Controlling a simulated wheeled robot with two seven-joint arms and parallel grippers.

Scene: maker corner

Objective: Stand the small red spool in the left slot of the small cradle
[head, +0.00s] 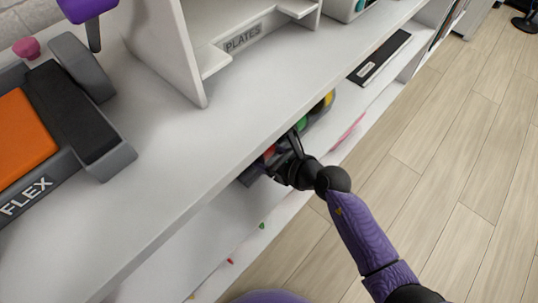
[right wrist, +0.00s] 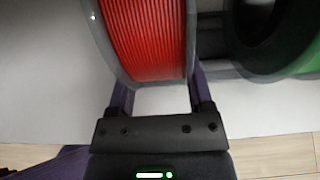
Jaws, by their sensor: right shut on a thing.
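The small red spool (right wrist: 148,40) fills the middle of the right wrist view, with red filament between clear grey flanges. My right gripper (right wrist: 155,95) is shut on it, one finger at each side. In the head view the right gripper (head: 287,158) reaches in under the worktop's edge, and a bit of the red spool (head: 269,152) shows beside it. A dark holder, apparently the cradle (head: 249,176), shows partly there; its slots are hidden by the gripper and worktop. I cannot tell whether the spool rests in it. My left gripper is out of view.
A green spool (head: 302,124) and a yellow one (head: 328,99) stand in a row beyond the gripper. The green spool (right wrist: 300,60) is close on the right in the wrist view. The white worktop (head: 180,180) overhangs the lower shelf (head: 200,240).

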